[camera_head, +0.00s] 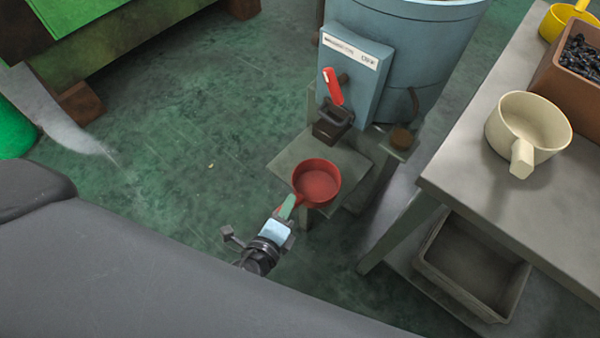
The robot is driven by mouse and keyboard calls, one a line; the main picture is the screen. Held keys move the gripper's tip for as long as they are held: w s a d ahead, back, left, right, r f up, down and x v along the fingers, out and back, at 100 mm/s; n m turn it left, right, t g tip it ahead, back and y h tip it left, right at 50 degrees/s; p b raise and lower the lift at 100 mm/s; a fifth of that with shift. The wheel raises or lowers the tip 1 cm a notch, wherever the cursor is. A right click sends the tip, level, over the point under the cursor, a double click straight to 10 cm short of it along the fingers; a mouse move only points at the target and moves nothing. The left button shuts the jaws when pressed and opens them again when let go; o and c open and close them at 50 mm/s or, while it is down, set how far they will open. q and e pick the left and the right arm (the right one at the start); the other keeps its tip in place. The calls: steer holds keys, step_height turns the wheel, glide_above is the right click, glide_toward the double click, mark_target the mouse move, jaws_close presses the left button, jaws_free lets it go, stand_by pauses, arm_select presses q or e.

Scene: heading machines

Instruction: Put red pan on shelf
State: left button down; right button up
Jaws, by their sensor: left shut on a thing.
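The red pan (316,184) is round and open at the top, and it looks empty. It is over or on the small grey shelf (290,158) below the blue machine's spout; I cannot tell whether it touches the shelf. Its handle points down and left toward my left gripper (284,212). My left gripper is shut on that handle, and its fingers hide much of the handle. My right gripper is not in view.
The blue machine (395,60) has a red lever (333,86) and a dark spout (332,122) just above the pan. At right, a grey table (500,190) holds a cream pan (528,130), a brown box (570,80) and a yellow pan (565,20). A grey bin (475,265) sits underneath.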

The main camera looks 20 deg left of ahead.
mark_target(295, 177)
arm_select(q)
steer(key=w, duration=0.3)
steer(key=w+a, duration=0.1)
steer(key=w, duration=0.3)
steer(key=w+f, duration=0.1)
steer(key=w, duration=0.2)
steer(key=shift+w+a, duration=0.4)
steer(key=shift+f+b, duration=1.3)
steer(key=shift+f, duration=0.55)
steer(key=shift+r, duration=0.1)
steer(key=c, duration=1.7)
jaws_free()
steer(key=shift+s+f, duration=0.1)
steer(key=shift+f, duration=0.1)
steer(key=o, duration=0.4)
steer(key=shift+o, duration=0.2)
steer(key=shift+r, duration=0.15)
